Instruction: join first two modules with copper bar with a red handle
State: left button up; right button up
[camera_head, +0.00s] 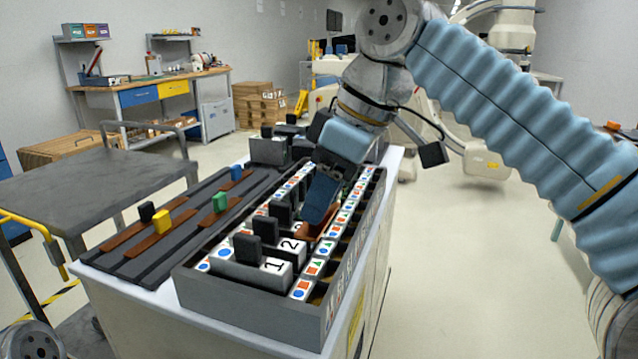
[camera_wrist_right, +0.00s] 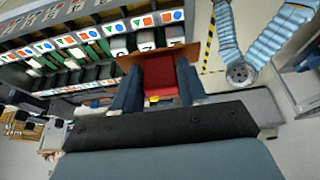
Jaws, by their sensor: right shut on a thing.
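My right gripper (camera_head: 318,215) is shut on the red handle (camera_wrist_right: 160,78) of a copper bar (camera_head: 322,226), seen between its two blue fingers in the wrist view. The bar (camera_wrist_right: 176,54) runs across beyond the handle. In the head view it is over the right side of the module row, past module 2; I cannot tell whether it touches anything. Module 1 (camera_head: 262,272) is at the near end of the grey crate (camera_head: 250,303), with module 2 (camera_head: 290,247) just behind it. Both have black upright grips. The gripper hides part of the farther modules. My left gripper is not in view.
Left of the crate, a dark rack (camera_head: 130,262) holds copper bars with black (camera_head: 147,211), yellow (camera_head: 162,221), green (camera_head: 220,202) and blue (camera_head: 236,172) handles. Symbol-marked strips line the crate. A grey cart (camera_head: 95,185) stands at left; the floor at right is clear.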

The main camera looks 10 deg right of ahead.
jog(key=f+b, duration=0.2)
jog(key=f, duration=0.1)
jog(key=f+b, duration=0.2)
jog(key=shift+s+d, duration=0.25)
jog(key=shift+d, duration=0.05)
jog(key=shift+f+b, duration=1.8)
jog(key=shift+f, duration=0.5)
jog(key=shift+f, duration=0.15)
jog(key=o, duration=1.2)
jog(key=shift+c, duration=0.2)
jog(key=p+v, duration=0.5)
jog(key=v, duration=0.9)
